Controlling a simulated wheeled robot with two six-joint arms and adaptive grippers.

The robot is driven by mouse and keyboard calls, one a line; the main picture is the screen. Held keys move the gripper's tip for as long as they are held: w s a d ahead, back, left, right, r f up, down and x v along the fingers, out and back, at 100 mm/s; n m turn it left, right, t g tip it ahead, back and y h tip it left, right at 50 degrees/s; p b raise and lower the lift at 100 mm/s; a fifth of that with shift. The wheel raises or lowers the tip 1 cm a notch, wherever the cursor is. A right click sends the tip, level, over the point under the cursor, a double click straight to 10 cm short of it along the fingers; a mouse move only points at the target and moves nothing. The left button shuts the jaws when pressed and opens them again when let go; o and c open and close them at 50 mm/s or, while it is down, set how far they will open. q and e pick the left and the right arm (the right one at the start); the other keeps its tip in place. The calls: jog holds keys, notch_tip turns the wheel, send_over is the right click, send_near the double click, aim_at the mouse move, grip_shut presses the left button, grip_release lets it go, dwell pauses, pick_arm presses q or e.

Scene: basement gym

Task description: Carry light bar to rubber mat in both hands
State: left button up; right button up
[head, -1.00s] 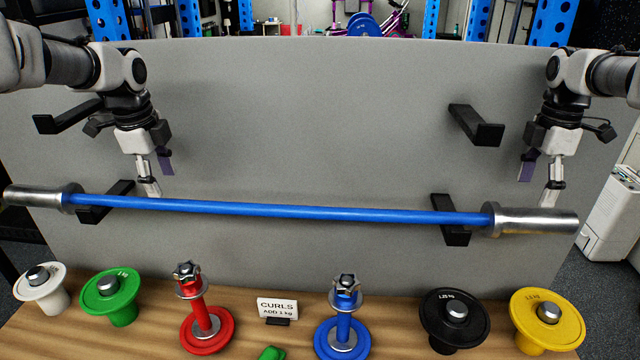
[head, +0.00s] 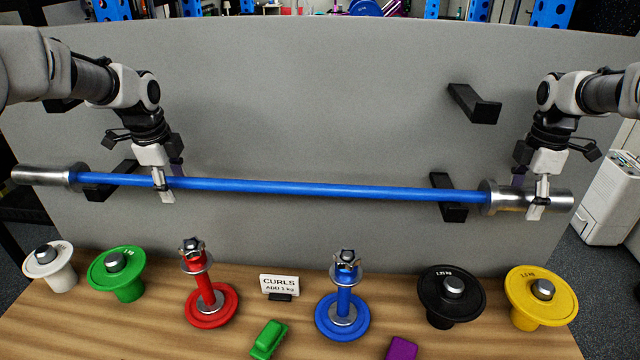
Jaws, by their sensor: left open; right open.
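The light bar (head: 320,189) has a blue shaft and silver end sleeves. It lies level across two lower black hooks, the left hook (head: 112,180) and the right hook (head: 449,198), on the grey panel. My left gripper (head: 164,192) is open with its fingers at the blue shaft, just right of the left hook. My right gripper (head: 538,206) is open with its fingers at the silver right sleeve. I cannot tell whether either touches the bar. The rubber mat is not recognisable in view.
A wooden shelf (head: 300,338) below holds white, green, black and yellow weights, a red stand (head: 209,300), a blue stand (head: 344,300) and a "CURLS" sign (head: 279,285). An upper right hook (head: 474,104) juts out above the bar. A white cabinet (head: 612,198) stands at right.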

pick_arm(q)
jog(key=shift+w+f, duration=0.15)
jog(key=shift+c, duration=0.4)
pick_arm(e)
jog(key=shift+w+f, duration=0.15)
jog(key=shift+c, duration=0.4)
